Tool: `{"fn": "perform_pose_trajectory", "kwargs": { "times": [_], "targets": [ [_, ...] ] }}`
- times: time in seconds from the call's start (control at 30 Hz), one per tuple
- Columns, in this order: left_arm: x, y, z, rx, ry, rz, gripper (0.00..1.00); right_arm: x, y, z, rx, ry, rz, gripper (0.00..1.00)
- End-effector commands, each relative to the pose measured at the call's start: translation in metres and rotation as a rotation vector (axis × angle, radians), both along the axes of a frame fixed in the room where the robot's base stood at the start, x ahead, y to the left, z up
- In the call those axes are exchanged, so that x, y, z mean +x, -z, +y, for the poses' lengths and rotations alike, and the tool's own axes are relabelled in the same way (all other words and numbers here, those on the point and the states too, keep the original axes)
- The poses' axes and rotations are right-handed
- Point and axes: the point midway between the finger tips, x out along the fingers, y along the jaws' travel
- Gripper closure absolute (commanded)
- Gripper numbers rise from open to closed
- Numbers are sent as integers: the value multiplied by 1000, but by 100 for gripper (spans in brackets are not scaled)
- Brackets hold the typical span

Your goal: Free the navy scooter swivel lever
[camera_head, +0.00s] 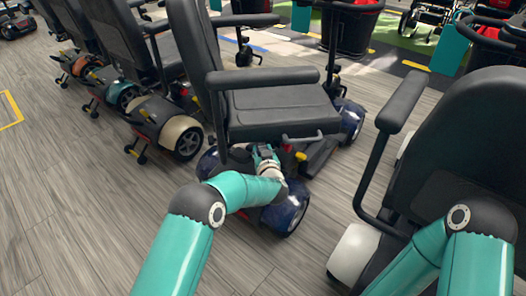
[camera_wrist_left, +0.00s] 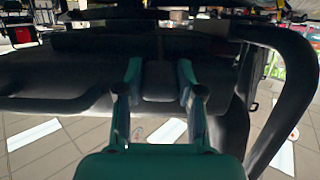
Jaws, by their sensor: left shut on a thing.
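The navy scooter (camera_head: 286,213) stands in the middle of the head view, with a black seat (camera_head: 285,108) and black armrests. A thin grey bar (camera_head: 302,138) sticks out at the seat's lower edge. My left gripper (camera_head: 263,152) reaches in below the seat, its tips partly hidden there. In the left wrist view, my left gripper (camera_wrist_left: 160,78) has its two fingers on either side of a dark block-like part (camera_wrist_left: 161,84) and is shut on it. I cannot tell for sure whether this part is the swivel lever. My right gripper is out of view.
Another black-seated scooter with a white body (camera_head: 355,254) stands close on the right, by my right arm. A cream scooter (camera_head: 181,137) stands to the left, with several more behind it. The wooden floor at the front left is clear.

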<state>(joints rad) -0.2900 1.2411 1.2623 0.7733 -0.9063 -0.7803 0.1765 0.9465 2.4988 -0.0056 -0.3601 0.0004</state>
Motion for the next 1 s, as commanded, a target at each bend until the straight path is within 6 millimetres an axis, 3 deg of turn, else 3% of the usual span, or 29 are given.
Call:
{"fn": "perform_pose_trajectory", "kwargs": {
  "times": [0.1, 0.13, 0.3, 0.73, 1.0],
  "targets": [
    [2, -8, 0, 2, 0, -17, 100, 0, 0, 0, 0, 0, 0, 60],
    [2, -8, 0, 2, 0, -18, 61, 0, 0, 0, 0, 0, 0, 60],
    [2, -5, 0, 2, 0, -13, 38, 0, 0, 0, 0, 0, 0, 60],
    [-5, -4, -2, 2, 1, -5, 38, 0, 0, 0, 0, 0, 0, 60],
    [-38, -12, -10, 2, 3, -5, 38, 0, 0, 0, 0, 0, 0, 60]
  ]
}}
